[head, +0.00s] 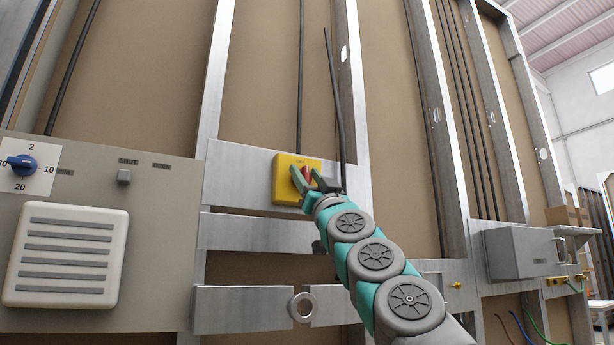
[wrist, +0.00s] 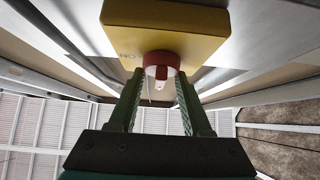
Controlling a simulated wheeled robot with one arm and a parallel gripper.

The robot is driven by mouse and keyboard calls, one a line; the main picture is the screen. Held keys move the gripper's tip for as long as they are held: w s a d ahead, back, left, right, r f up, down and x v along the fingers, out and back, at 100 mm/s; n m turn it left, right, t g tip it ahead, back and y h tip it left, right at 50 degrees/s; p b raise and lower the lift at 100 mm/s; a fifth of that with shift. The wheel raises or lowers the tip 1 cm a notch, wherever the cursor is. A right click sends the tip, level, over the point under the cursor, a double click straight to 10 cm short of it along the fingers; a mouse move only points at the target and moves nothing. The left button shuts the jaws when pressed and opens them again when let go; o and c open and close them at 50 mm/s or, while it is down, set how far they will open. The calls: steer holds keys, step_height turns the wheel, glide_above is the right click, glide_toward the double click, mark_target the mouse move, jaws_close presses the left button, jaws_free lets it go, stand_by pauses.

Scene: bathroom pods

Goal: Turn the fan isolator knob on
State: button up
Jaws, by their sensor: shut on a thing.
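The fan isolator is a yellow box (head: 283,186) fixed to a metal plate on the wall frame. Its red knob (head: 307,174) is on the front face, with an OFF mark above it. In the wrist view the yellow box (wrist: 190,22) fills the top, and the red knob (wrist: 161,60) carries a pale pointer mark. Lettering that looks like ON, seen upside down, is at the left of the knob there. My gripper (wrist: 158,82) is shut on the red knob, one green finger on each side. In the head view my gripper (head: 305,181) partly hides the knob.
At the left a grey panel holds a blue dial (head: 22,164), a small grey switch (head: 124,176) and a white vented unit (head: 68,256). A metal ring (head: 301,306) is below the isolator. A grey box (head: 518,252) is at the right. A dark cable (head: 335,100) hangs just right of the isolator.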

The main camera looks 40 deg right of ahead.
jaws_close()
steer(key=shift+w+m+g+h+p, duration=0.1)
steer(key=shift+m+g+h+p, duration=0.35)
steer(key=shift+m+h, duration=0.9)
steer(key=shift+m+g+h+p, duration=0.5)
steer(key=shift+m+g+h, duration=0.45)
steer(key=shift+m+h, duration=0.95)
steer(key=shift+m+g+h+p, duration=0.5)
steer(key=shift+m+g+h, duration=0.6)
steer(key=shift+m, duration=0.75)
steer(key=shift+m+g+h+p, duration=0.45)
steer(key=shift+m+g+h, duration=0.6)
steer(key=shift+m, duration=0.75)
steer(key=m+g, duration=0.2)
steer(key=m, duration=0.1)
steer(key=m+g, duration=0.3)
steer(key=m, duration=0.1)
steer(key=shift+a+g+h, duration=0.15)
steer(key=shift+g+h, duration=0.1)
steer(key=shift+h, duration=0.05)
steer(key=shift+m+g, duration=0.9)
steer(key=shift+m, duration=0.2)
steer(key=shift+m+g+y, duration=0.5)
steer(key=shift+m+g, duration=0.1)
steer(key=shift+m, duration=0.3)
